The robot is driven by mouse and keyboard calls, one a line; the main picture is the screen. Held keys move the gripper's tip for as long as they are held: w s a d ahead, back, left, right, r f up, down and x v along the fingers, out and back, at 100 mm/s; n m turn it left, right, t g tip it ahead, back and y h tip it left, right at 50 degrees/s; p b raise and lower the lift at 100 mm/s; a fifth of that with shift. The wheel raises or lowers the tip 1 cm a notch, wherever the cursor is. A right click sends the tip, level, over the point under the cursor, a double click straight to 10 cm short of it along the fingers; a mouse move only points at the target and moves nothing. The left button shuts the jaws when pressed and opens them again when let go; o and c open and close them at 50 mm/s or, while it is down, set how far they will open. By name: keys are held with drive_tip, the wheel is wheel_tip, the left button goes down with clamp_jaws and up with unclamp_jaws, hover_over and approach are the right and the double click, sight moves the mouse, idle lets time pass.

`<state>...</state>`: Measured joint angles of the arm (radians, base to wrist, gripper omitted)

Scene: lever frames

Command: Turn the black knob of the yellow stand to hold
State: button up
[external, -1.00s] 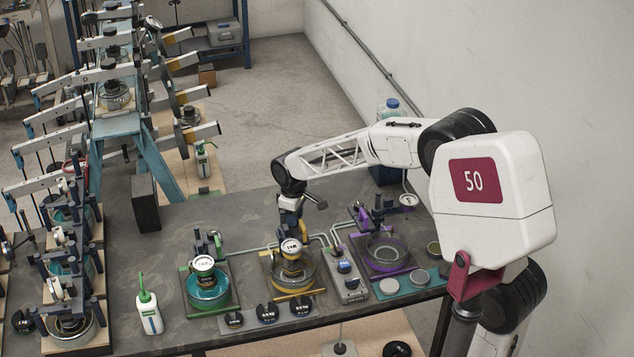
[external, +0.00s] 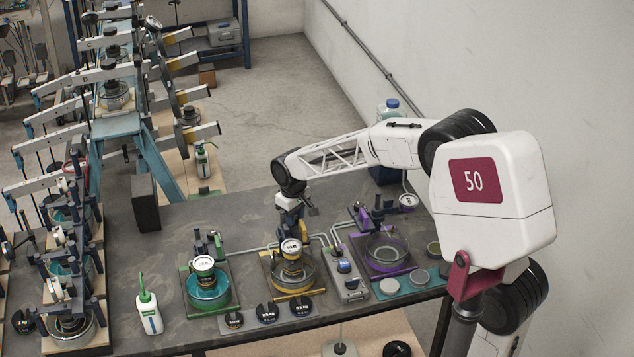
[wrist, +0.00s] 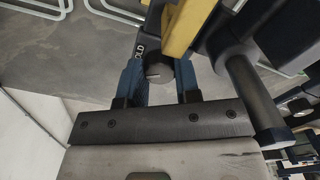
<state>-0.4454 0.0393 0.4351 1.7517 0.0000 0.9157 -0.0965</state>
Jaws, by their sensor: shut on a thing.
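The yellow stand (external: 265,271) is on the dark bench, with a glass dish and a weight at its front. In the wrist view, its yellow part (wrist: 184,27) is at the top. The black knob (wrist: 158,72) shows between the two blue fingers of my gripper (wrist: 160,80). The gripper is shut on the knob, and a pale line shows on its face. Beside it, the letters "OLD" show on a dark plate; the rest of the word is hidden. In the external view, my gripper (external: 289,222) is behind the dish, and the knob cannot be made out.
A green stand (external: 190,300) is left of the yellow one; a grey control box (external: 348,283) and a purple stand (external: 385,268) are to its right. Loose black weights (external: 267,312) lie in front. A white bottle (external: 149,315) stands front left. The bench behind is fairly clear.

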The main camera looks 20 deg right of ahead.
drive_tip(key=o, duration=0.6)
drive_tip(key=shift+o, duration=0.2)
drive_tip(key=shift+r, duration=3.9)
